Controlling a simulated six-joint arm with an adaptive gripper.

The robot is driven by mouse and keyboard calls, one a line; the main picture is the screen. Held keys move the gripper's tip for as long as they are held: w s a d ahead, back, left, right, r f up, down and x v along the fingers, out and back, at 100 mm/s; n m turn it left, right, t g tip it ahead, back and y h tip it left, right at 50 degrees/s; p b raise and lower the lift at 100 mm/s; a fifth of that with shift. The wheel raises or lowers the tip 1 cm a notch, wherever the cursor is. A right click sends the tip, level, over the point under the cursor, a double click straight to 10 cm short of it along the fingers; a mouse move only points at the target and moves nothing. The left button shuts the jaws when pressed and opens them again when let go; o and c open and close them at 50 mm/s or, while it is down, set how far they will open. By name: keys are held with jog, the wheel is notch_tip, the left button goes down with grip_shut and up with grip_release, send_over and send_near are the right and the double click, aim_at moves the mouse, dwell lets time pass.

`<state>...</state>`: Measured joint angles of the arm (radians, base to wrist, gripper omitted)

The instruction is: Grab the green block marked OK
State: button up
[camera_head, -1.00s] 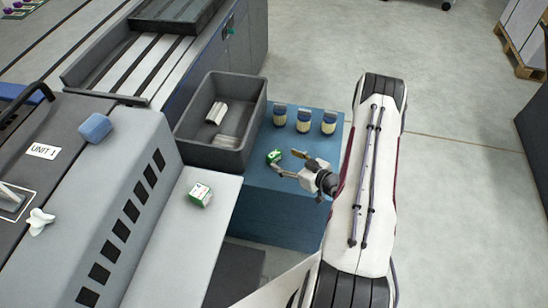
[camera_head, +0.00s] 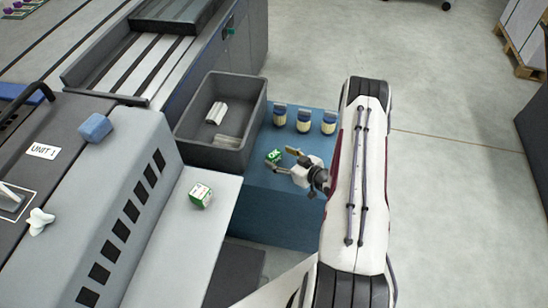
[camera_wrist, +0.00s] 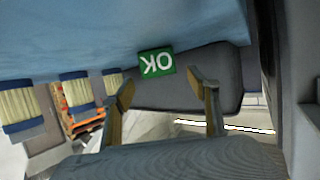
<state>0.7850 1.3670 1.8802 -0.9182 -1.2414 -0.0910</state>
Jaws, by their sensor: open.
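The green block marked OK (camera_head: 273,156) sits on the blue table, near the dark grey crate. In the wrist view the green block (camera_wrist: 157,63) lies just beyond the fingertips, with its white letters upside down. My gripper (camera_head: 280,159) is open beside the block, on its right side in the head view. In the wrist view my gripper (camera_wrist: 160,85) has its two fingers apart with nothing held between them. A second block, white and green (camera_head: 200,196), sits on the pale ledge at the left.
The dark grey crate (camera_head: 190,147) stands left of the block and holds pale pieces. The blue tabletop (camera_head: 255,178) is bare in front of the block.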

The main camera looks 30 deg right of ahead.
aim_at(276, 156)
jog(key=shift+x, duration=2.15)
jog(key=shift+f, duration=0.1)
jog(key=shift+c, duration=0.4)
jog(key=c, duration=1.1)
